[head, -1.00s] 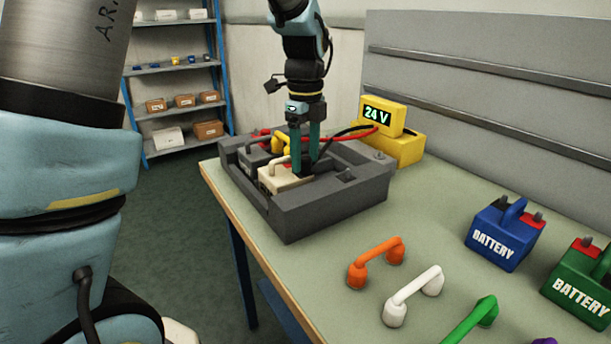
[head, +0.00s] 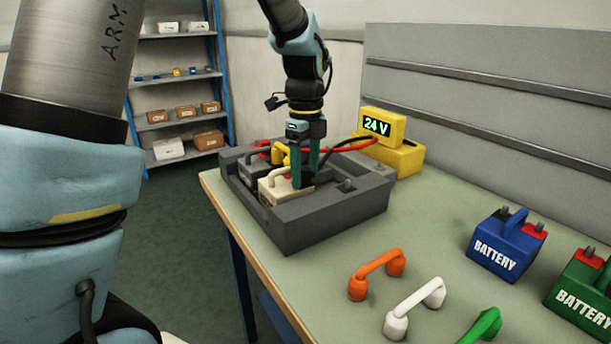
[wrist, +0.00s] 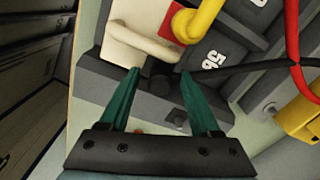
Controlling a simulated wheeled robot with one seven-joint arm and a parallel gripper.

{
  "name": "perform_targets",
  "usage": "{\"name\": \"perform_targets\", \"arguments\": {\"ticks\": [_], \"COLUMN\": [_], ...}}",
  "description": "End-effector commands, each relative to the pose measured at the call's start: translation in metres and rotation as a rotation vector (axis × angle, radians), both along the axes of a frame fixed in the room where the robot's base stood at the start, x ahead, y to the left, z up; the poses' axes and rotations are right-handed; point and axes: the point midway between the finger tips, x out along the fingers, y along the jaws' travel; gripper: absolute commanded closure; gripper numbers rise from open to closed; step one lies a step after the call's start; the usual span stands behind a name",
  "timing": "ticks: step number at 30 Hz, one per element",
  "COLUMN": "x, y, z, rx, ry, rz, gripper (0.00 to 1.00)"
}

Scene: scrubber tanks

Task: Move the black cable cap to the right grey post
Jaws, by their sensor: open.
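The black cable cap (wrist: 160,84) sits at the end of the cream battery (wrist: 118,57), with a black cable running off to the right in the wrist view. My gripper (wrist: 158,72) is open, with its teal fingers on either side of the cap. In the head view my gripper (head: 305,186) points down over the cream battery (head: 278,189), and its fingers partly hide the cap. Another grey post (wrist: 270,107) stands farther right.
The grey tray (head: 310,225) also holds a dark battery with red and yellow parts. A yellow 24 V unit (head: 385,150) stands behind it. Orange (head: 376,275) and white (head: 413,308) links and a blue battery (head: 505,245) lie on the bench to the right.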

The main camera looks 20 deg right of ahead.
Motion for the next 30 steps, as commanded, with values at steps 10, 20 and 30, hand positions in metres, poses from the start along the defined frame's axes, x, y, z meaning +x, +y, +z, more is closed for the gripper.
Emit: {"name": "perform_targets", "arguments": {"ticks": [10, 20, 30], "x": [0.0, 0.0001, 0.0], "y": [0.0, 0.0002, 0.0], "z": [-0.0002, 0.0005, -0.0003], "rx": [0.0, 0.001, 0.001], "ry": [0.0, -0.001, -0.001], "rz": [-0.001, 0.0, -0.001], "gripper": [0.36, 0.36, 0.5]}}
